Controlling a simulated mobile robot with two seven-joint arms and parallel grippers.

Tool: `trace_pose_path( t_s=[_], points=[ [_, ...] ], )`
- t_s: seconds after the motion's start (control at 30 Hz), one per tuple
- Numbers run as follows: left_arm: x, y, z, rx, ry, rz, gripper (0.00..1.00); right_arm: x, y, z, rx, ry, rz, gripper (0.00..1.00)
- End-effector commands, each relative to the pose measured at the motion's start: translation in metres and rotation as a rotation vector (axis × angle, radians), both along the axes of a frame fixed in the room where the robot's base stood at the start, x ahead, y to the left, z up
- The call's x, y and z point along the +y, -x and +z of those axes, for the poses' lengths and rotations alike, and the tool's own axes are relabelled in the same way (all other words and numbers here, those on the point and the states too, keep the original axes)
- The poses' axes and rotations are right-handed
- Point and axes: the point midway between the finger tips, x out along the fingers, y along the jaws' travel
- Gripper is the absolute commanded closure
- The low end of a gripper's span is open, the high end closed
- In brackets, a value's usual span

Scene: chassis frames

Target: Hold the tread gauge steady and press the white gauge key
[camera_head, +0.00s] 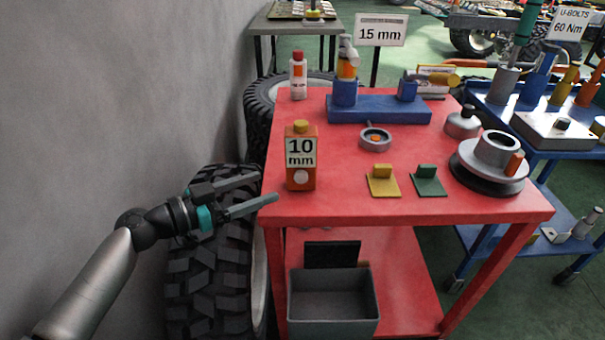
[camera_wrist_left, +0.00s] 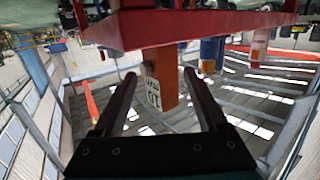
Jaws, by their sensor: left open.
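My right gripper is not in view.
The red table (camera_head: 340,207) also holds a yellow plate (camera_head: 382,188), a green plate (camera_head: 430,187), a round dial (camera_head: 375,140) and a hub (camera_head: 490,168). A blue block (camera_head: 390,110) and a white bottle (camera_head: 298,82) stand behind. Tyres (camera_head: 210,270) and a wall are left.

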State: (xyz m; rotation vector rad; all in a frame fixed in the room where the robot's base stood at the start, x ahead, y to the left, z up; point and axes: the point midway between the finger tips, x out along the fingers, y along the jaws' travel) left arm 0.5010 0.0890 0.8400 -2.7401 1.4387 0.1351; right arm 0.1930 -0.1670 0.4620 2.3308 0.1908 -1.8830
Motion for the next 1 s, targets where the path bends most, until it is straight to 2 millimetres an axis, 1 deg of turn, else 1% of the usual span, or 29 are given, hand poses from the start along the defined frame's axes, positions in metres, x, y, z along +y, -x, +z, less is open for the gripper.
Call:
trace_pose_path(
  t_s=[0.17,0.5,0.53,0.8,1.0],
  points=[
    [-0.009,-0.006,0.0,-0.002,0.001,-0.004,0.25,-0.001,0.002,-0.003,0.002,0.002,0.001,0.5],
    [-0.049,-0.033,-0.006,0.001,-0.003,-0.004,0.25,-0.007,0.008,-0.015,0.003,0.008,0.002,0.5],
    [-0.05,-0.035,-0.007,0.0,-0.005,-0.003,0.25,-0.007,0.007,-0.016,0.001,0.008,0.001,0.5],
    [-0.064,-0.044,-0.012,0.002,-0.005,-0.004,0.25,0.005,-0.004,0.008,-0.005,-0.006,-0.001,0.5],
    [-0.075,-0.05,-0.013,0.002,-0.005,-0.005,0.25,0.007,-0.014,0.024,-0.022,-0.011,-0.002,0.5]
  ],
)
